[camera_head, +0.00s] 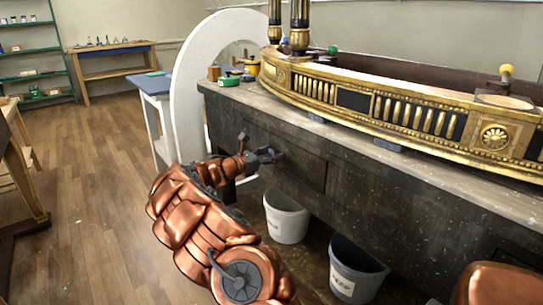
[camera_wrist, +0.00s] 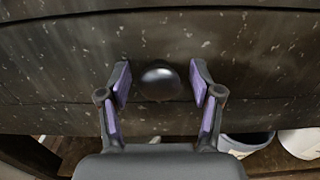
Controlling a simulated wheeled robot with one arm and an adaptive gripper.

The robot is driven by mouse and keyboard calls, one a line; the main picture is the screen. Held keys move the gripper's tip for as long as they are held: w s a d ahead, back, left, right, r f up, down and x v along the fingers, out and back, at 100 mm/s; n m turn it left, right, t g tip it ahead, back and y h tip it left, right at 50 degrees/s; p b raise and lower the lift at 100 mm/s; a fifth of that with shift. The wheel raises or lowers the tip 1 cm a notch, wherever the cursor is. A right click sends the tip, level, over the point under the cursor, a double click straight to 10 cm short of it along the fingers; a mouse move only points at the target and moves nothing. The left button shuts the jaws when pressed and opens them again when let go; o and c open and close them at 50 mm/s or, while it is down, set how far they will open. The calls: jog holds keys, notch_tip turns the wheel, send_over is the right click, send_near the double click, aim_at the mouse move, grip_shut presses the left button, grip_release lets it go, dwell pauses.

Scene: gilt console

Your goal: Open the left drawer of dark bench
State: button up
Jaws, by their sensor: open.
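The dark bench (camera_head: 400,190) runs along the right side in the head view, with a worn grey top. Its left drawer (camera_head: 308,166) looks closed, flush with the front. In the wrist view the drawer front (camera_wrist: 60,65) fills most of the picture. A dark round knob (camera_wrist: 160,80) sits on it, between the two fingers. My gripper (camera_head: 275,153) is at the drawer front in the head view. In the wrist view my gripper (camera_wrist: 160,84) is open, one finger on each side of the knob, with visible gaps to it. In the head view my gripper hides the knob.
A gilt console piece (camera_head: 400,105) lies on the bench top. A white bucket (camera_head: 286,218) and a grey bucket (camera_head: 355,275) stand under the bench. A white arched panel (camera_head: 188,100) stands at the bench's left end. The wooden floor (camera_head: 80,200) at left is clear.

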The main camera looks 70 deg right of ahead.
jog(key=shift+d, duration=0.1)
jog(key=shift+c, duration=0.2)
grip_shut()
dwell(0.4)
